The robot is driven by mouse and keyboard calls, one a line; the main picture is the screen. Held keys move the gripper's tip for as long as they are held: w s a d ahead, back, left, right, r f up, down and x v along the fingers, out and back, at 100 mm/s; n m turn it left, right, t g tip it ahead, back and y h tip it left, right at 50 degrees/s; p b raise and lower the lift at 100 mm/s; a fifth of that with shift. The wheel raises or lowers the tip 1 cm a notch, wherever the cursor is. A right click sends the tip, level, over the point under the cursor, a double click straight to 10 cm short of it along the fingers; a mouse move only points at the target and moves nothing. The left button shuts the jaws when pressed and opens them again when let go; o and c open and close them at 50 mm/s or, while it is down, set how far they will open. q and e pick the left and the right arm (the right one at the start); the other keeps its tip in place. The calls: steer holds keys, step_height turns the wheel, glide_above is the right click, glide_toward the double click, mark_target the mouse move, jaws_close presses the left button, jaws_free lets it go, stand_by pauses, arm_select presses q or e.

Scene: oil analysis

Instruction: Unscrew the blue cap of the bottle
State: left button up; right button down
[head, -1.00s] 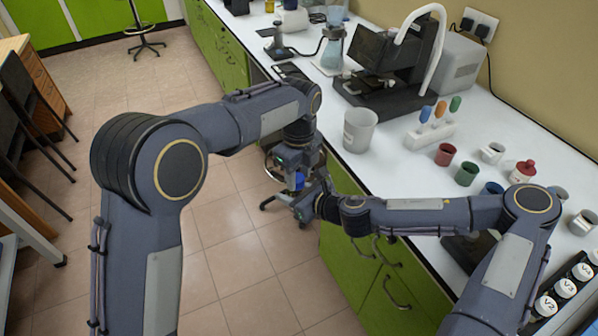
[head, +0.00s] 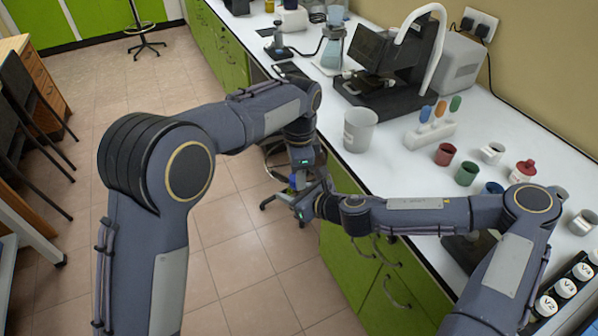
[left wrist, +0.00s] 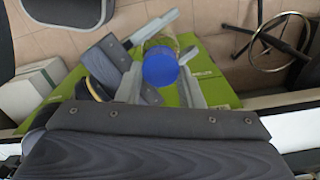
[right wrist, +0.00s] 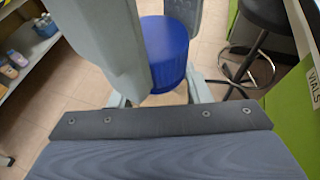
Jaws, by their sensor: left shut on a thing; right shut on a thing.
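The blue cap (left wrist: 160,68) sits between the two grey fingers of my left gripper (left wrist: 161,80) in the left wrist view. The cap (right wrist: 166,52) also shows large in the right wrist view, flanked by the left gripper's fingers. A bit of the yellowish, see-through bottle (left wrist: 166,42) shows behind the cap; most of it is hidden. My right gripper (right wrist: 158,98) is shut on the bottle below the cap. In the head view both grippers meet in front of the counter, and the bottle is mostly covered by them. I cannot tell whether the cap is still on the threads.
The white counter (head: 385,165) holds a white beaker (head: 359,130), a black instrument (head: 385,65), a pipette rack (head: 430,132) and several small cups. Green cabinets (head: 375,275) stand close beside the grippers. A stool (right wrist: 245,60) is beyond them; the tiled floor is open.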

arm_select(q)
steer(key=shift+w+d+r, duration=0.1)
steer(key=shift+w, duration=0.1)
steer(key=o, duration=1.1)
steer(key=shift+s, duration=0.1)
steer(key=shift+c, duration=0.2)
step_height(320, 180, up, 4)
steer(key=shift+r, duration=0.15)
steer(key=shift+c, duration=0.2)
steer(key=m, duration=0.4)
steer(key=shift+s+r, duration=0.25)
steer(key=shift+s, duration=0.05)
steer(key=shift+c, duration=0.2)
steer(key=m, duration=0.1)
steer(key=r+m, duration=0.1)
steer(key=m, duration=0.1)
steer(key=shift+a+r+m, duration=0.15)
steer(key=shift+a+m, duration=0.05)
steer(key=shift+m, duration=0.1)
steer(key=m, duration=0.1)
steer(key=r+m, duration=0.1)
steer(key=shift+a+m, duration=0.25)
steer(key=shift+m, duration=0.05)
steer(key=shift+f, duration=3.8)
